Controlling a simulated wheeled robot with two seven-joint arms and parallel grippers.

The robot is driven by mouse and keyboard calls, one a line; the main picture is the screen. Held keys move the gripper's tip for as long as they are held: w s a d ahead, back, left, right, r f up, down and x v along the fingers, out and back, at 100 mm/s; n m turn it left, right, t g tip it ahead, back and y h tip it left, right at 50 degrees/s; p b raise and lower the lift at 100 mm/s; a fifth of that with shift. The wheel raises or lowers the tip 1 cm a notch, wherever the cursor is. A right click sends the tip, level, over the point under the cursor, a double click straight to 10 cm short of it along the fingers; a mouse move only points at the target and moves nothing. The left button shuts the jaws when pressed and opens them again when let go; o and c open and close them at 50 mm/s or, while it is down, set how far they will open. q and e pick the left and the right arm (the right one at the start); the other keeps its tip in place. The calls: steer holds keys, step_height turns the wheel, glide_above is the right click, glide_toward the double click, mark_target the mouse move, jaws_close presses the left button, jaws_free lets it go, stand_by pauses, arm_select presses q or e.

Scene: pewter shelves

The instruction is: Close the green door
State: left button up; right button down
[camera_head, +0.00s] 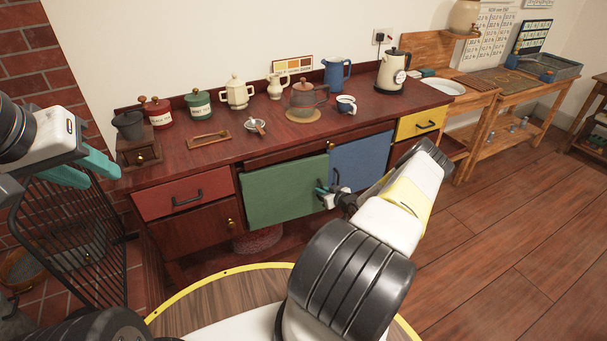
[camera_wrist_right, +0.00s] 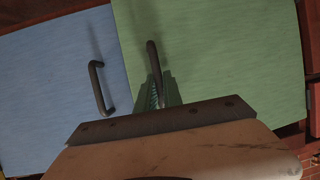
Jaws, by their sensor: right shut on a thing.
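The green door (camera_head: 285,190) is in the middle of the dark red cabinet front. It also fills the upper right of the right wrist view (camera_wrist_right: 220,50), with its dark bar handle (camera_wrist_right: 153,60) near the edge beside the blue door. I cannot tell how wide any gap behind the green door is. My right gripper (camera_head: 325,190) is at this handle and shut on it; a teal fingertip shows just below the bar in the wrist view. My left gripper (camera_head: 83,168) is at the far left, fingers apart and empty, away from the door.
A blue door (camera_head: 362,160) with its own handle (camera_wrist_right: 97,88) adjoins the green one. A red drawer (camera_head: 180,194) is left and a yellow drawer (camera_head: 420,122) right. Pots and jugs stand on the top. A black wire rack (camera_head: 75,235) is below my left gripper. Floor at right is clear.

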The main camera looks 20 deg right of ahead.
mark_target(318, 185)
steer(key=w, duration=0.3)
steer(key=shift+d, duration=0.1)
steer(key=shift+w+d+r, duration=0.1)
steer(key=shift+w, duration=0.2)
steer(key=c, duration=1.8)
jaws_free()
steer(key=shift+o, duration=0.2)
steer(key=v, duration=0.7)
steer(key=shift+s, duration=0.35)
